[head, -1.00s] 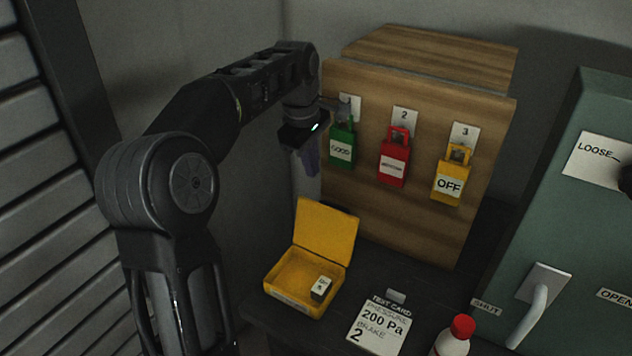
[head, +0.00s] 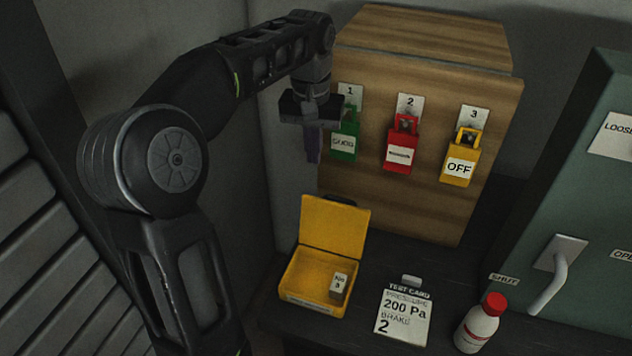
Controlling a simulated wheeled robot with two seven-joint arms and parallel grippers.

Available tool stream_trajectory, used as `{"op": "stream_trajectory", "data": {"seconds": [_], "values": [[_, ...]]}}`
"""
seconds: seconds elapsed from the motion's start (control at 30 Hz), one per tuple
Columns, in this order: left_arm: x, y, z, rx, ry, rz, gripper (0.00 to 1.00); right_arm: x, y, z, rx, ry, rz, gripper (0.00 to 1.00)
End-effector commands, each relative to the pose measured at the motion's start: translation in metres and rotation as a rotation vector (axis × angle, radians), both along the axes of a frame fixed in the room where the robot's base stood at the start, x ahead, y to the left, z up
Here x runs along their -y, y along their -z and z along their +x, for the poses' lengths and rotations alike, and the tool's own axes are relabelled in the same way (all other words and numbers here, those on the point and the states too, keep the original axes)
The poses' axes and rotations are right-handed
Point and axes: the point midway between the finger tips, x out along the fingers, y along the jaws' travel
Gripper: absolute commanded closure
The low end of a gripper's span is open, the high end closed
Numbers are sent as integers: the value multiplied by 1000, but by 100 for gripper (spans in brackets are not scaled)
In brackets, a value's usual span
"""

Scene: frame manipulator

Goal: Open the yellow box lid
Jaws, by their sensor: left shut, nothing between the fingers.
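The yellow box (head: 305,297) stands on the dark table, and its lid (head: 334,228) is swung up and stands open at the back. A small light block with dark print (head: 339,286) is inside the box at the right. My left gripper (head: 313,158) points down above and behind the lid, in front of the wooden cabinet's left edge. It is shut, with nothing in it, and is apart from the lid in the picture. My right gripper is not in view.
The wooden cabinet (head: 420,205) carries a green tag (head: 344,147), a red tag (head: 400,155) and a yellow OFF tag (head: 459,168). A test card (head: 403,312) and a white bottle with red cap (head: 478,328) stand right of the box. A green cabinet with a handle (head: 553,277) is at the right.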

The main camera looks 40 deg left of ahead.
Motion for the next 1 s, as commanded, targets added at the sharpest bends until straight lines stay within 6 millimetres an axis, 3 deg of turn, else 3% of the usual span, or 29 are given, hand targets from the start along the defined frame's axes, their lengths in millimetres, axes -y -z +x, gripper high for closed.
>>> {"op": "stream_trajectory", "data": {"seconds": [0.2, 0.57, 0.83, 1.0], "values": [[0, 0, -1, -8, 96, 7, 100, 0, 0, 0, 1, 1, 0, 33], [0, 3, -1, -8, 97, 7, 100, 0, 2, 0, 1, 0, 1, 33], [-1, 32, 0, -8, 95, 7, 100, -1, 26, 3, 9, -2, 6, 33], [-2, 54, 1, -12, 95, 6, 100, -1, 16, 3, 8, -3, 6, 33]]}}
